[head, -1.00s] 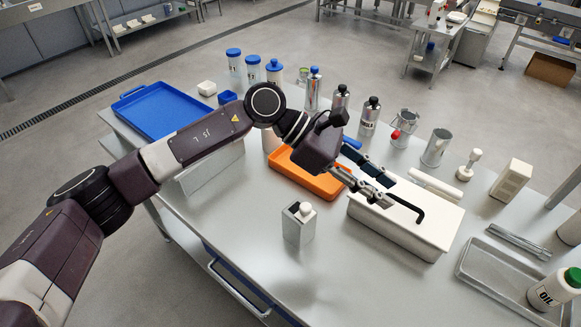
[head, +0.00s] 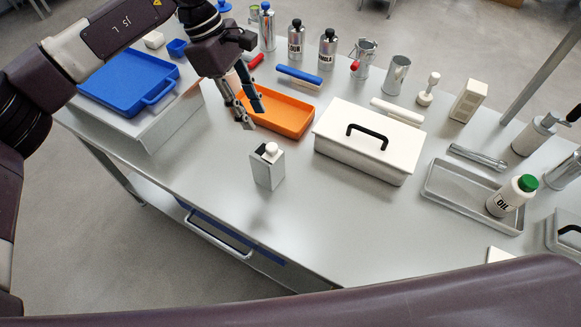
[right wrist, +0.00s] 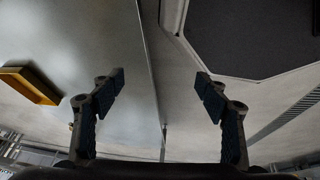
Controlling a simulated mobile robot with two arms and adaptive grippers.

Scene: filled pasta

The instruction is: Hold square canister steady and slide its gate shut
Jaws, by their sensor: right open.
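The square canister (head: 267,171) is a small grey box with a white knob and a dark opening on top. It stands upright on the steel table, near the front edge. My left gripper (head: 254,119) is just above and behind the canister, fingers pointing down. Its two fingers look apart, with nothing between them, and it does not touch the canister. My right gripper (right wrist: 160,92) is open and empty in the right wrist view. The canister cannot be made out in that view.
An orange tray (head: 303,126) lies behind the canister, with a white lidded box (head: 360,165) to the right. A blue tray (head: 95,92) is at the left. Bottles stand at the back. A metal tray (head: 437,191) holds an oil bottle (head: 512,195). The table front is clear.

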